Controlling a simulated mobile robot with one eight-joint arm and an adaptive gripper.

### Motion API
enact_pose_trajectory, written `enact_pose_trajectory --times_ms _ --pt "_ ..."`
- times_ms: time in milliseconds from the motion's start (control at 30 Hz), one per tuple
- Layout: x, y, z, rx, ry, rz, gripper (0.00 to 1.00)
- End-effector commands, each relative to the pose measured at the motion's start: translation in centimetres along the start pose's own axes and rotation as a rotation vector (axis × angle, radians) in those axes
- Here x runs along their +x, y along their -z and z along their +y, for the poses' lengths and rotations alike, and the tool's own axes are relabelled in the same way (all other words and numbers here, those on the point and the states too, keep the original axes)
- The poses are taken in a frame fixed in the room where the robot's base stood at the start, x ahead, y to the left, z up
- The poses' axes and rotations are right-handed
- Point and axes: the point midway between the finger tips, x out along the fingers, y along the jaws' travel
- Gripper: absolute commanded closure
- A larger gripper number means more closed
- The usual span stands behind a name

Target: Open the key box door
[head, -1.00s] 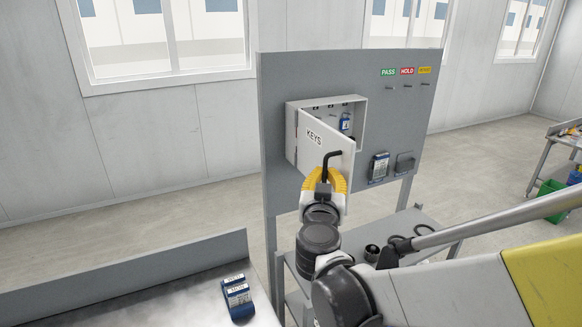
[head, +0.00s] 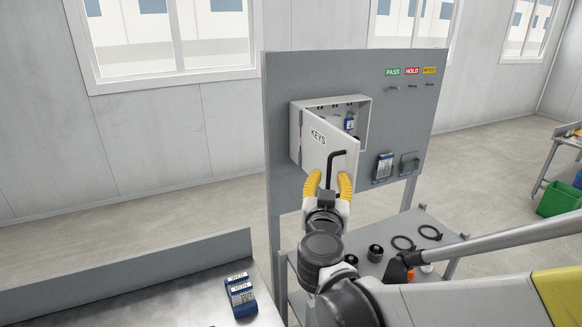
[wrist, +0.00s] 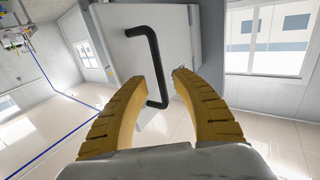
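The key box (head: 364,121) is a light grey box on the grey panel. Its door (head: 315,142), marked KEYS, stands well ajar, hinged on the left, and a blue-tagged item (head: 349,124) shows inside. The door has a black bar handle (head: 331,170), also seen in the wrist view (wrist: 154,68). My gripper (head: 328,182) has yellow fingers and is at the lower part of the handle. In the wrist view the fingers (wrist: 160,95) are spread apart, with the handle's lower end between or just beyond them; neither finger visibly touches it.
A blue meter (head: 384,166) and a grey holder (head: 409,163) are on the panel right of the box. Below is a shelf (head: 398,228) with black rings and small parts. A blue device (head: 240,296) lies on the bench at lower left. Several empty hooks are at upper right.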

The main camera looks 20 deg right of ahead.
Motion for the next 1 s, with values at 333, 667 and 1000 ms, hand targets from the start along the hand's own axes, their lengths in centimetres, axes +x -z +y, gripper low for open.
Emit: enact_pose_trajectory --times_ms 333,667,1000 --pt "-7.7 -0.1 0.0 0.0 0.004 -0.001 0.68" --pt "-9.8 -0.1 0.1 0.0 0.0 -0.001 0.68" --pt "-9.8 -0.1 0.1 0.001 0.0 0.0 0.68"
